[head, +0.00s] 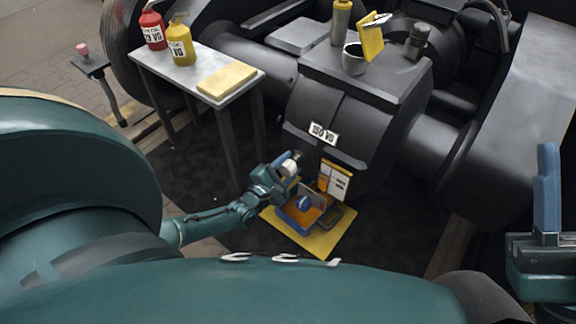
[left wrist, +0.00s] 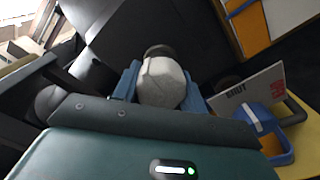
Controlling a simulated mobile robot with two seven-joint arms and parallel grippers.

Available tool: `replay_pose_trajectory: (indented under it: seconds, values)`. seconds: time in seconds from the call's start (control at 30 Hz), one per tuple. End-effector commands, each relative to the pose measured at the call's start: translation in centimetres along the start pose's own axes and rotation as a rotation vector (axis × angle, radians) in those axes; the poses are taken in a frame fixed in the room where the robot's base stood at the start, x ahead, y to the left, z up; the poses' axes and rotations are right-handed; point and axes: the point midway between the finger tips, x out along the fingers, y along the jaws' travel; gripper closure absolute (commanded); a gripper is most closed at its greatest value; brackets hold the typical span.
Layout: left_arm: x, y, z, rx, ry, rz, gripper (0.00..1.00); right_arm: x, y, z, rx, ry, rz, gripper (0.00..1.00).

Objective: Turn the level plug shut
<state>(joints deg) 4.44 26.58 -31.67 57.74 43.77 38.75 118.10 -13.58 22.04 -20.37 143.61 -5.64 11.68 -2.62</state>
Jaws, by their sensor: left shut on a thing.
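My left gripper (head: 286,168) is at the lower left side of the dark gear housing (head: 345,115). In the left wrist view its blue fingers (left wrist: 162,90) are closed on a pale, faceted round head, which looks like the level plug (left wrist: 162,80). The plug also shows as a pale spot in the head view (head: 290,167). A dark round fitting (left wrist: 158,50) shows just behind the plug; whether the plug sits fully in it is hidden. My right gripper (head: 547,190) is at the right edge, with one upright blue finger in view, apart from the housing.
A blue tray (head: 287,219) lies on a yellow mat (head: 326,244) below the housing. A white card (left wrist: 240,92) with lettering stands close to the plug. A side table (head: 188,76) holds red and yellow bottles. A mug (head: 354,60) stands on the housing.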

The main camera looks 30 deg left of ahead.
Motion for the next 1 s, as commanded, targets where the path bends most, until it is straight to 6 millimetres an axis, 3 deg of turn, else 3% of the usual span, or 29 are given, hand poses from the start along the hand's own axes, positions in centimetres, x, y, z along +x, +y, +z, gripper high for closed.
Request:
replay_pose_trajectory:
  seconds: [0.3,0.87,0.9,1.0]
  values:
    - [-0.08,-0.12,-0.01,-0.128,0.000,-0.001,0.81,0.01,-0.01,-0.02,0.000,0.000,0.000,0.64]
    - [-0.09,-0.14,0.00,-0.157,0.000,-0.001,0.81,0.01,-0.02,-0.02,0.001,0.000,0.000,0.64]
    - [-0.09,-0.14,0.00,-0.157,0.001,-0.001,0.55,0.01,-0.02,-0.02,0.000,0.000,-0.001,0.64]
    - [-0.07,-0.13,0.00,-0.156,0.000,-0.001,0.47,0.01,-0.02,-0.01,0.001,0.000,-0.001,0.64]
